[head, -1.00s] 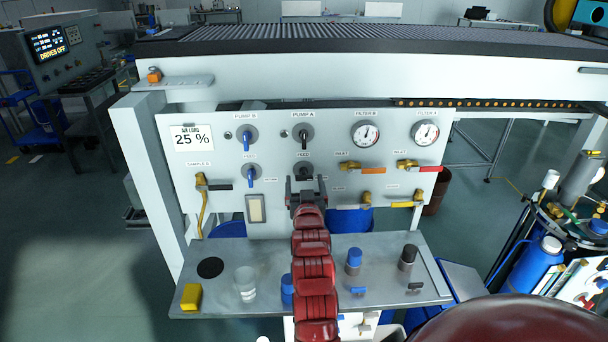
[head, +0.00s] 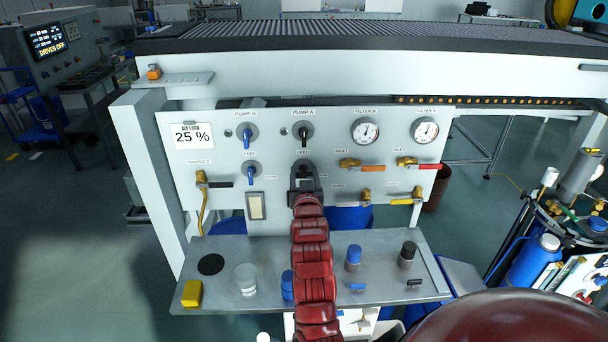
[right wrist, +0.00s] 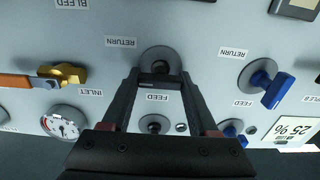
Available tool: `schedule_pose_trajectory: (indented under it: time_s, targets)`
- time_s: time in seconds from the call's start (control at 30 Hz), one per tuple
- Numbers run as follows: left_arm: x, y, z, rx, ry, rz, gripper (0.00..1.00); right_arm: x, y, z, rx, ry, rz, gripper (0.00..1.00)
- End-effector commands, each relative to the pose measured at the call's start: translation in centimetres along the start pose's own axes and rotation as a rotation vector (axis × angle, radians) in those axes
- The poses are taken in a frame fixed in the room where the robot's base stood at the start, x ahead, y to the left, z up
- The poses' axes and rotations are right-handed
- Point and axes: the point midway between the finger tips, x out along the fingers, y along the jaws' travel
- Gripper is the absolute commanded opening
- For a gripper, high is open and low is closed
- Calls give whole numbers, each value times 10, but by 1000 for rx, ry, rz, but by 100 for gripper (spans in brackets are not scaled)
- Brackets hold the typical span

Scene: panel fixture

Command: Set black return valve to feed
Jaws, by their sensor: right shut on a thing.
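The black return valve (head: 304,163) is the lower black valve under pump A on the white panel (head: 345,200). In the right wrist view its round grey base (right wrist: 160,57) shows between the RETURN and FEED labels, upside down. My right gripper (head: 304,175) is at this valve, its fingers on both sides of the handle and shut on it. My left gripper is not in view.
The blue valve (head: 250,172) sits left of the black one, and pump A's black valve (head: 303,133) is above. An orange-handled inlet valve (head: 360,167) is to the right. A grey shelf (head: 220,290) with bottles and a yellow block (head: 192,293) juts out below.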

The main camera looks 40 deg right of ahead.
Motion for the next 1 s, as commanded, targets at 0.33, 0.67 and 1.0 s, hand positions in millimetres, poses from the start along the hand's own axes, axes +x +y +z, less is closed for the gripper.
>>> schedule_pose_trajectory:
  time_s: [0.33,0.67,1.0]
  targets:
    - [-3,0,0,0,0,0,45,0,0,1,-27,0,0,4]
    - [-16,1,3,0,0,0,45,0,-2,2,-220,3,0,4]
    - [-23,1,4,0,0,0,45,0,-3,1,-541,2,0,4]
